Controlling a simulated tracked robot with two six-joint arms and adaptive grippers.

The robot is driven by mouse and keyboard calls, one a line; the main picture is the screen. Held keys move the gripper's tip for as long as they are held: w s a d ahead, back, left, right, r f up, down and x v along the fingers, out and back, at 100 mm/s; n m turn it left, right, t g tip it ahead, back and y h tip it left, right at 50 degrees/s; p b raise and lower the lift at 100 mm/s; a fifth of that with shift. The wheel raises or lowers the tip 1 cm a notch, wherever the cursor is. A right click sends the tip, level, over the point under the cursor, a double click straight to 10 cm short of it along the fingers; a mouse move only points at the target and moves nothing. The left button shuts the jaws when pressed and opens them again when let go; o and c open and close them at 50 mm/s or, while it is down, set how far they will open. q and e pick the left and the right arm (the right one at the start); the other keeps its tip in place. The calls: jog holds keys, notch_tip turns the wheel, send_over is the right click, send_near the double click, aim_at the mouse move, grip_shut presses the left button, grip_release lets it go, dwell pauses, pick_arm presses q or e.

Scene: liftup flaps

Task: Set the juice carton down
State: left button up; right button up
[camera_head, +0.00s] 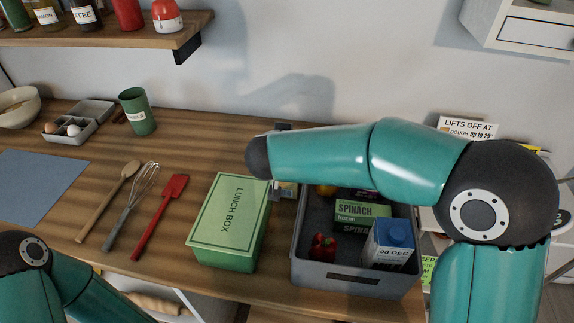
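A blue-topped carton marked "08 DEC" (391,246) stands in the right front corner of a grey crate (352,286) on the counter. I cannot tell whether it is the juice carton. My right arm reaches across from the right, above the crate. Only a grey bit of my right gripper (275,191) shows below the dark wrist, by the lunch box's right edge. A small pale yellowish labelled thing (288,190) is right beside it; whether it is held is hidden. My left arm shows at the lower left, with its gripper out of view.
The crate also holds spinach boxes (358,212) and a red pepper (322,246). A green lunch box (228,222) stands left of it. Utensils, a blue mat (38,184), an egg box and a green cup (137,111) lie further left. A shelf overhangs the upper left.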

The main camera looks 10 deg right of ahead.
jog(key=shift+c, duration=0.2)
jog(key=shift+s+f, duration=0.15)
jog(key=shift+s, duration=0.05)
grip_shut()
dwell(0.4)
